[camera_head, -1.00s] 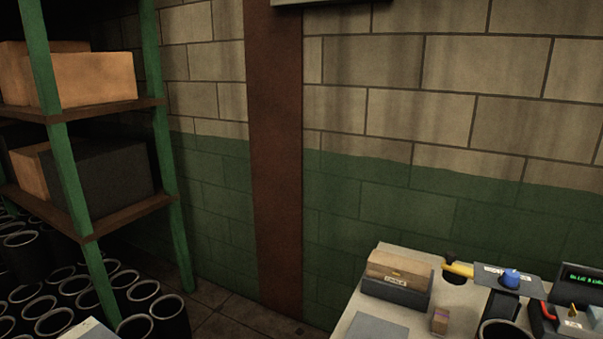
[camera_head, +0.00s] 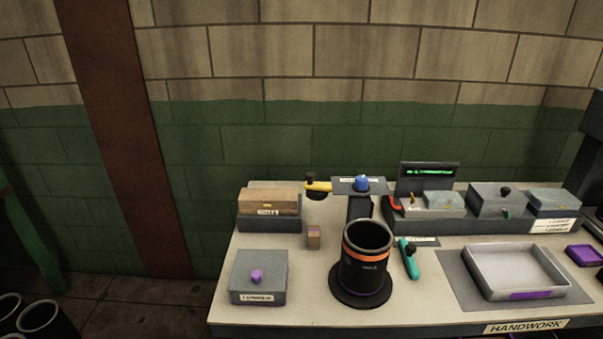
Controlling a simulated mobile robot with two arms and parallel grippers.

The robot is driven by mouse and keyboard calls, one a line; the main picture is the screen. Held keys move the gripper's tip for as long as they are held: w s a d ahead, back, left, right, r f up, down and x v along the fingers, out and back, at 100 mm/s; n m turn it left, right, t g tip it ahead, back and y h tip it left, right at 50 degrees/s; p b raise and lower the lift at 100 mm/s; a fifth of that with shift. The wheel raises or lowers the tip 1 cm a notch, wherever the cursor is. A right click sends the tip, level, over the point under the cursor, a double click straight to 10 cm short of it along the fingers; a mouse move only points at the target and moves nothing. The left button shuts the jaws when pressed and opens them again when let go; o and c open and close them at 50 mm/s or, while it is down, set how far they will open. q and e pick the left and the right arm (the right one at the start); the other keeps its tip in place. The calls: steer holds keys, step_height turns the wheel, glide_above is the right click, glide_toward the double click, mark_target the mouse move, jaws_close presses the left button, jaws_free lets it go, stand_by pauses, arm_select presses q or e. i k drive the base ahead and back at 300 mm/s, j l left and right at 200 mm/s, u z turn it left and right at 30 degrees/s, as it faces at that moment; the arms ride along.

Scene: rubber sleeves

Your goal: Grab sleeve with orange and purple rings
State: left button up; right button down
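A black cylindrical sleeve (camera_head: 366,266) stands upright on a round black base (camera_head: 345,291) at the front middle of the workbench. An orange ring (camera_head: 377,255) runs around its upper part. A thin purple line shows low on it, near the base. Its top is open, with a pale rim. Neither of my grippers shows in the head view.
The workbench (camera_head: 305,312) also holds a grey box with a purple knob (camera_head: 259,277), a wooden block in a holder (camera_head: 268,205), a teal-handled tool (camera_head: 409,259) and a grey tray (camera_head: 516,272). Several black sleeves (camera_head: 45,320) stand on the floor at lower left.

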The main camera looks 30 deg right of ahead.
mark_target(367, 247)
steer(key=z, duration=1.3)
